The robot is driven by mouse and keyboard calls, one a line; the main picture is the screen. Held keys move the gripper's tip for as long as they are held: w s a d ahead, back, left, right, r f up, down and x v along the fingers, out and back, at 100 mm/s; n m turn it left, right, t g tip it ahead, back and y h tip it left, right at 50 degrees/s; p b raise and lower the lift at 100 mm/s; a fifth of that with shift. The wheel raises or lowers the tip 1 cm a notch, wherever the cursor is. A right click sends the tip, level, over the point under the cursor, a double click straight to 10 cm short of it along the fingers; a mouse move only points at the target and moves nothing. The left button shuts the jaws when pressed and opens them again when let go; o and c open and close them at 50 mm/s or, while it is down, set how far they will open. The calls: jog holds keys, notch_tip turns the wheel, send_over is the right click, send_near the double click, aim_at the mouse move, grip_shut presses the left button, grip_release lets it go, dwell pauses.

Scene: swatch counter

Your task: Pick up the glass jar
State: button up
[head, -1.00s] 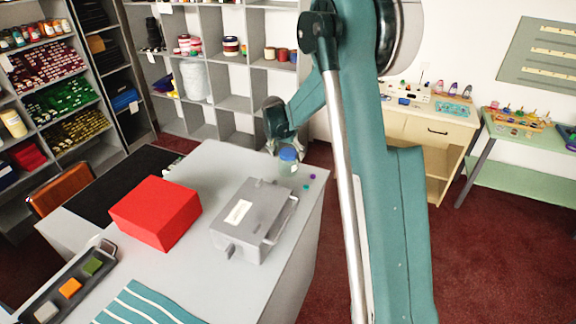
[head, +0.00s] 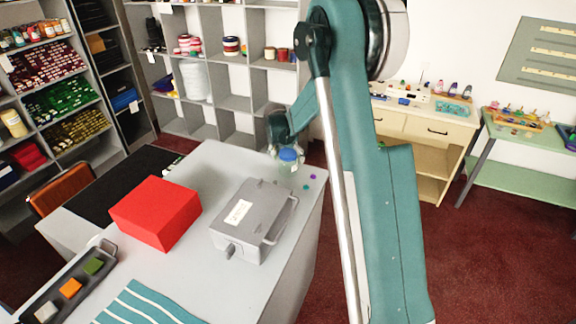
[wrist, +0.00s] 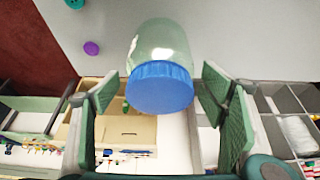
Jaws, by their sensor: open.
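The glass jar (head: 289,163) is clear pale green with a blue lid and stands on the far end of the grey counter. In the wrist view the jar (wrist: 163,50) shows its blue lid (wrist: 160,88) nearest the camera. My gripper (wrist: 165,98) is open, with a green-padded finger on each side of the lid and a gap on both sides. In the head view my gripper (head: 286,148) is at the jar, and its fingers are partly hidden there.
A grey box with a handle (head: 252,222) and a red box (head: 155,213) stand nearer on the counter (head: 200,265). Purple and teal buttons (head: 312,177) lie right of the jar. A tray with coloured swatches (head: 70,288) and a striped cloth (head: 150,304) are at the front.

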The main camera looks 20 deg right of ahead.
jog(key=shift+x, duration=2.2)
jog(key=shift+c, duration=0.3)
jog(key=c, duration=1.1)
